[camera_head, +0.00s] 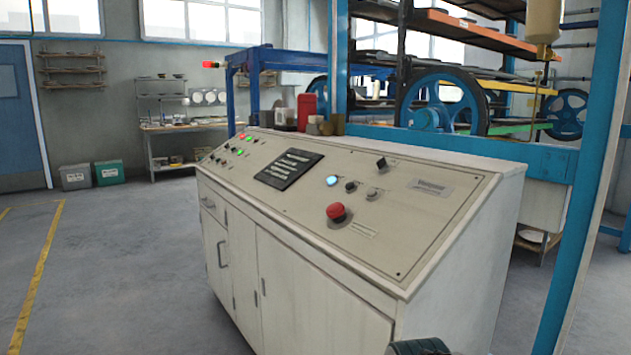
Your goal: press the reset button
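A cream control console (450,235) stands in the middle of the view with a sloped top panel. On its right half are a lit blue round button (332,181), a large red mushroom button (336,212), a black knob (351,187), a small grey round control (372,194) and a black switch (381,164). The labels are too small to read, so I cannot tell which control is the reset button. My gripper is not in view; nothing touches the panel.
Several red and green lights (240,151) and a dark display plate (289,168) are on the panel's left half. Cups and a red container (307,108) stand behind it. A blue machine frame (582,190) rises at right. Grey floor (120,270) is free at left.

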